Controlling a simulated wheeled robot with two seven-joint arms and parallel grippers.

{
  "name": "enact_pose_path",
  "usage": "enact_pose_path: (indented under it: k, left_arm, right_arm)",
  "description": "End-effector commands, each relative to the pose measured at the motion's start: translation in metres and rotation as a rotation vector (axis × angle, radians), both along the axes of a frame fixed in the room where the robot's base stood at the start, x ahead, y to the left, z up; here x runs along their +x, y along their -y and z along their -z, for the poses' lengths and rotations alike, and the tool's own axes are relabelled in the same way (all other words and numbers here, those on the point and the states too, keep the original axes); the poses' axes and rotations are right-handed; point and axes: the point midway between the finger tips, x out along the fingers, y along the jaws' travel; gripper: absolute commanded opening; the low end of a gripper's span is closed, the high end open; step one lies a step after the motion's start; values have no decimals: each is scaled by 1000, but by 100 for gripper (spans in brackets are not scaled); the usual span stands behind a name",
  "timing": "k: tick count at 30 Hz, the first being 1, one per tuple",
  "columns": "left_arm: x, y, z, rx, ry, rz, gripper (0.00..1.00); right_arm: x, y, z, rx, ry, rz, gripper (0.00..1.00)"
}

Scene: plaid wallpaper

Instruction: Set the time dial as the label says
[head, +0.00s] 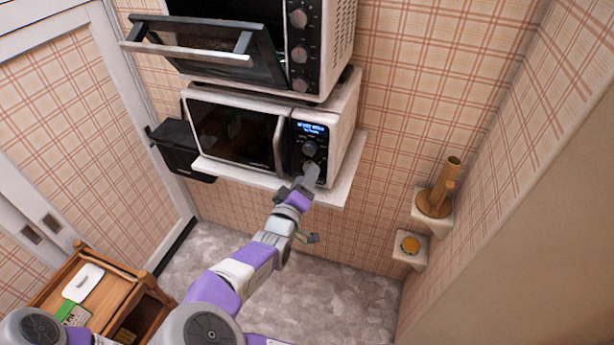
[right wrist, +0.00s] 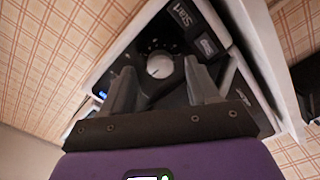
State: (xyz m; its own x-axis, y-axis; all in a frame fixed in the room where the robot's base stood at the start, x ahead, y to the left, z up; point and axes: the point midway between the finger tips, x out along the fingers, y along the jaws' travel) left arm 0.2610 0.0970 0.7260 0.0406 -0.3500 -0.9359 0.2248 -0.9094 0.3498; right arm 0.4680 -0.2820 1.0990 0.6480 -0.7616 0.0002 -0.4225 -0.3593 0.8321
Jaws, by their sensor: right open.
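The white microwave (head: 235,130) stands on a shelf, with a black control panel on its right side. Its panel has a lit blue display (head: 312,128), whose text is too small to read. A round dial (head: 309,148) sits below the display. In the right wrist view the dial (right wrist: 160,65) has a pale knob with marks around it. My right gripper (head: 311,172) is in front of the lower panel. In the right wrist view its open fingers (right wrist: 159,80) stand on either side of the knob, with gaps visible. I cannot tell how deep they reach. My left gripper is not in view.
Above is a toaster oven (head: 300,50) with its door (head: 205,52) hanging open. The microwave's shelf (head: 345,180) juts out below. Small wall shelves hold a wooden item (head: 436,200) and a round yellowish one (head: 410,244). A wooden cart (head: 125,300) stands lower left.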

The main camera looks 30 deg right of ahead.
Motion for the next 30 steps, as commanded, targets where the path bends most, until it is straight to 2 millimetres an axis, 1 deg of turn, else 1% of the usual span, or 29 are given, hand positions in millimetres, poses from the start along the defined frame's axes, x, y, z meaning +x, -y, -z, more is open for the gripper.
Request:
enact_pose_path:
  k: [1,3,6,14,15,17,25,26,30]
  left_arm:
    - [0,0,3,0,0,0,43]
    - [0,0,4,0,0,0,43]
    - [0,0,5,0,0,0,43]
    - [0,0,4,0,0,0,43]
    - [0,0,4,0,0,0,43]
    - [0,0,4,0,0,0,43]
    - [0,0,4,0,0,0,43]
    - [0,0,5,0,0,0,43]
    - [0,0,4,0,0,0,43]
  right_arm:
    - [5,6,1,2,1,2,60]
    - [9,11,1,1,0,1,60]
    - [13,15,0,1,0,-1,60]
    - [14,16,0,1,-1,-2,60]
    - [14,16,0,1,-1,-2,57]
    - [14,16,0,1,-1,-2,48]
    - [14,16,0,0,-1,-2,6]
    - [14,16,0,0,-1,-2,4]
    - [14,16,0,4,3,-2,4]
